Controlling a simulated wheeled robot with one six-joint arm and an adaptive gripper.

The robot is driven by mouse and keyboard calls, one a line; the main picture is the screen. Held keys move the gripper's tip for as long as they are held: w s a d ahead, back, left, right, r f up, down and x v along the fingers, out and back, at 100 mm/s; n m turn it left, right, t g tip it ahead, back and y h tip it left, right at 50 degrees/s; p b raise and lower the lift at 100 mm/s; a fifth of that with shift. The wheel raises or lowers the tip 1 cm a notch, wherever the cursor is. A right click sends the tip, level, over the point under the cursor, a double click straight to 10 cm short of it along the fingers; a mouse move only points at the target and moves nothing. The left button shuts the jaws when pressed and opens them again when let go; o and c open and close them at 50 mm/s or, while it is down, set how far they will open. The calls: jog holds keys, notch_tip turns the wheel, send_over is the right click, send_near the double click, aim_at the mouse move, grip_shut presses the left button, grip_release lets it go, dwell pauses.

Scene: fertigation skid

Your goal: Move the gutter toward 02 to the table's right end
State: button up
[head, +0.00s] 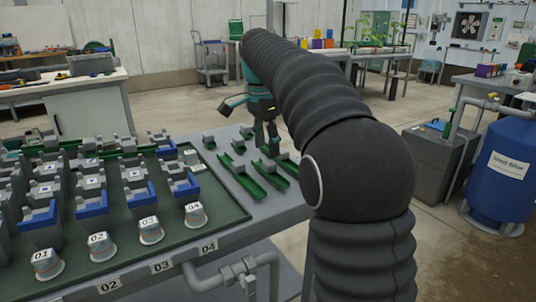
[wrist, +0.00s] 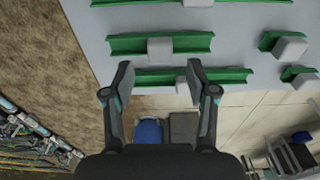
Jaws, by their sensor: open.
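Several green gutters with grey blocks lie on the grey table's bare right part. In the head view the long gutter nearest the 02 label (head: 243,181) is the leftmost of three. Beside it are a middle long gutter (head: 272,175) and a right one (head: 289,165). In the wrist view the three run across the picture: one cut by the top edge (wrist: 140,3), one in the middle (wrist: 190,42), one lowest (wrist: 165,77). My gripper (head: 267,150) is open and empty above them. Its fingertips (wrist: 160,72) appear over the lower two gutters; its height is unclear.
A green tray (head: 222,219) with several grey-blue devices and numbered cups fills the table's left. Labels 02 (head: 109,285), 03 (head: 162,266) and 04 (head: 208,247) mark the front edge. Shorter gutters (wrist: 283,43) lie farther back. A blue tank (head: 499,172) stands right.

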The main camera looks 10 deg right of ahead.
aim_at(265, 164)
notch_tip(265, 164, up, 7)
jog(key=p, duration=0.2)
jog(key=s+n+t, duration=0.1)
jog(key=s+n, duration=0.3)
jog(key=s, duration=0.5)
jog(key=s+f+n+t+y, duration=0.1)
jog(key=s+f+n+t, duration=0.3)
jog(key=s+f+n, duration=0.6)
jog(key=shift+s+d+f, duration=0.2)
jog(key=shift+s+f, duration=4.4)
jog(key=shift+s, duration=1.1)
